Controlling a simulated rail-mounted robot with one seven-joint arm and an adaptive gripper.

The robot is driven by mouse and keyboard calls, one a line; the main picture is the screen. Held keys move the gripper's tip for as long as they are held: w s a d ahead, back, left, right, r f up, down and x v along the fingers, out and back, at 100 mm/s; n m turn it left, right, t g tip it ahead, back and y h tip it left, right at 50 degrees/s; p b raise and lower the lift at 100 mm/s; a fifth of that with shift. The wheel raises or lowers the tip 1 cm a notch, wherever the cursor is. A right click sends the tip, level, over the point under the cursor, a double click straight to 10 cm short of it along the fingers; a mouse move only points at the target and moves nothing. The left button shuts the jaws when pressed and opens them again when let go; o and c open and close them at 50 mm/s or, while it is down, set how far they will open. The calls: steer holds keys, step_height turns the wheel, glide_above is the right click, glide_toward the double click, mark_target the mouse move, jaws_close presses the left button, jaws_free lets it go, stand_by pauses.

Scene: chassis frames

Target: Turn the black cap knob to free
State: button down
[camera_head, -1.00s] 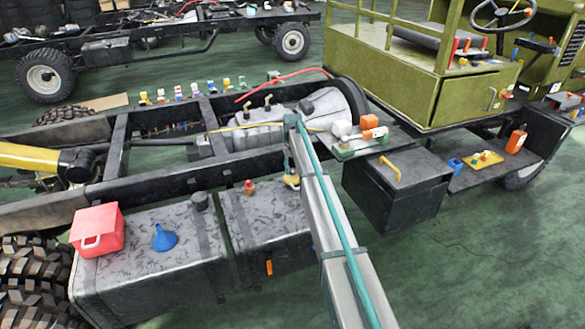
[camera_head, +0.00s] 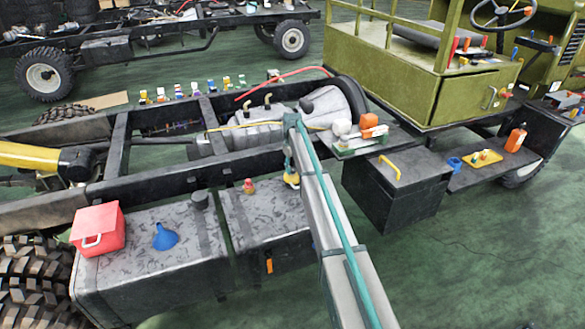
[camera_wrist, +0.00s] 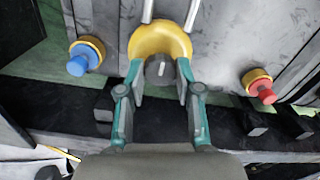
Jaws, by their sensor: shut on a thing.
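The black cap knob (camera_wrist: 160,71) sits in the middle of a yellow ring-shaped base (camera_wrist: 160,42) in the wrist view. A light grey bar shows across its face. My gripper (camera_wrist: 159,80) is shut on the knob, with one finger on its left side and one on its right. In the head view a yellow base (camera_head: 291,180) shows beside my arm; the knob and fingertips cannot be made out there.
A blue knob (camera_wrist: 78,65) on a yellow base stands left of my gripper, and a red knob (camera_wrist: 266,94) on another stands right. A black chassis rail (camera_wrist: 75,145) runs close by. A red box (camera_head: 97,230) and blue funnel (camera_head: 165,237) stand on the tank.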

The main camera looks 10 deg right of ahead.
mark_target(293, 169)
steer(key=c, duration=0.8)
jaws_free()
steer(key=shift+o, duration=0.2)
step_height(293, 169, up, 12)
